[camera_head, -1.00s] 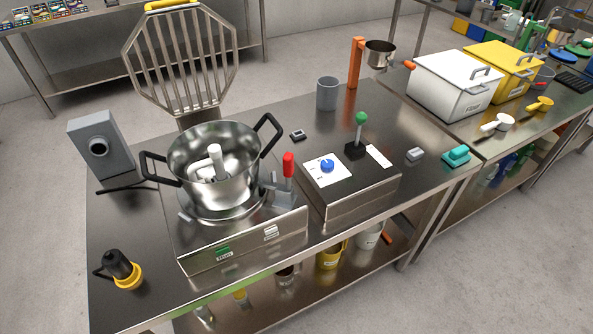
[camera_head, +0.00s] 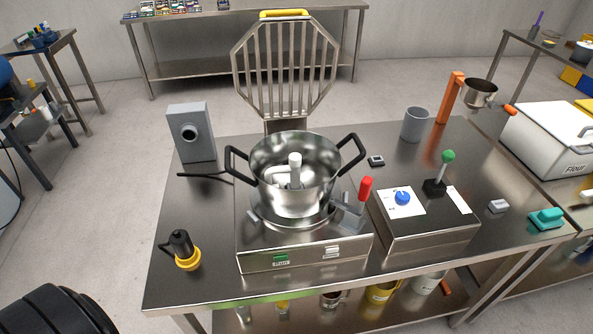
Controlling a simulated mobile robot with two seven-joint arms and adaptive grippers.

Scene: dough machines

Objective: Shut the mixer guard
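The mixer guard (camera_head: 285,77) is a barred metal panel with a yellow handle (camera_head: 285,14) along its top. It stands upright, raised behind the mixing bowl (camera_head: 297,198). The bowl is a steel pot with two black handles and a white mixing tool (camera_head: 294,172) inside; its top is uncovered. The bowl sits on the steel mixer base (camera_head: 303,259), which has a green button and a white button on its front. A red-handled lever (camera_head: 364,191) stands at the bowl's right. Neither gripper shows in the head view.
A grey box (camera_head: 190,134) and a black-and-yellow tool (camera_head: 184,251) are left of the mixer. A control box (camera_head: 428,225) with a blue knob and green-topped lever is right. A grey cup (camera_head: 415,124) and orange stand (camera_head: 450,97) are behind it.

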